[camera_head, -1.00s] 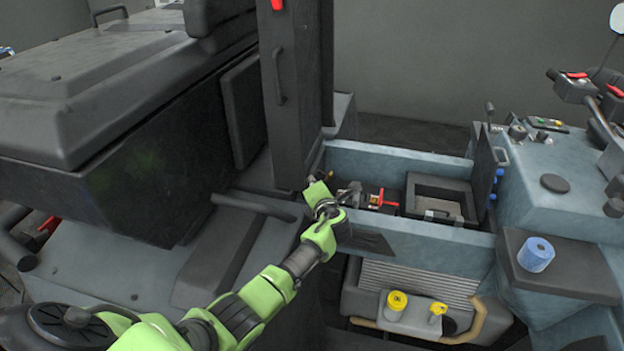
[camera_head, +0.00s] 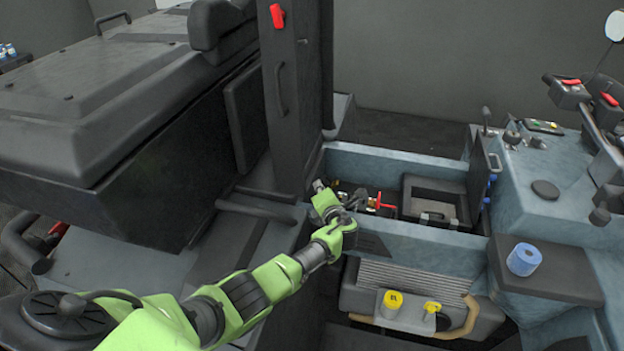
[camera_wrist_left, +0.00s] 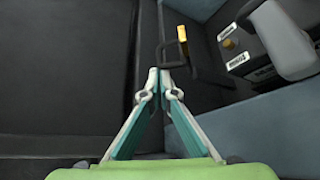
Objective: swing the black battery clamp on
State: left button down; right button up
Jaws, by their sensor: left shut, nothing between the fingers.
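The battery compartment (camera_head: 425,160) is open, and a red clamp or lever (camera_head: 378,201) shows inside it in the head view. In the left wrist view a thin black looped piece with a yellow tip (camera_wrist_left: 183,38) lies just beyond my fingertips; it looks like the black battery clamp. My left gripper (camera_wrist_left: 160,73) is shut and empty, its fingertips close to the loop; I cannot tell if they touch. In the head view my left gripper (camera_head: 356,198) reaches over the compartment's near wall, and the black clamp is not clear there. My right gripper is not in view.
The battery top with white labels (camera_wrist_left: 238,61) and a brownish post shows at the upper right of the wrist view. A dark upright post (camera_head: 292,100) stands left of the compartment. A black tray (camera_head: 436,190) sits to the right inside it. A blue roll (camera_head: 524,259) stands on a ledge.

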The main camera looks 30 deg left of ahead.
pick_arm(q)
jog(key=shift+w+d+f+p, duration=0.2)
jog(key=shift+d+f, duration=0.1)
jog(key=shift+d, duration=0.4)
jog(key=shift+w+d+f+p, duration=0.1)
jog(key=shift+w+d+f, duration=0.15)
jog(key=shift+d, duration=0.7)
jog(key=v, duration=1.1)
jog(key=shift+s, duration=0.55)
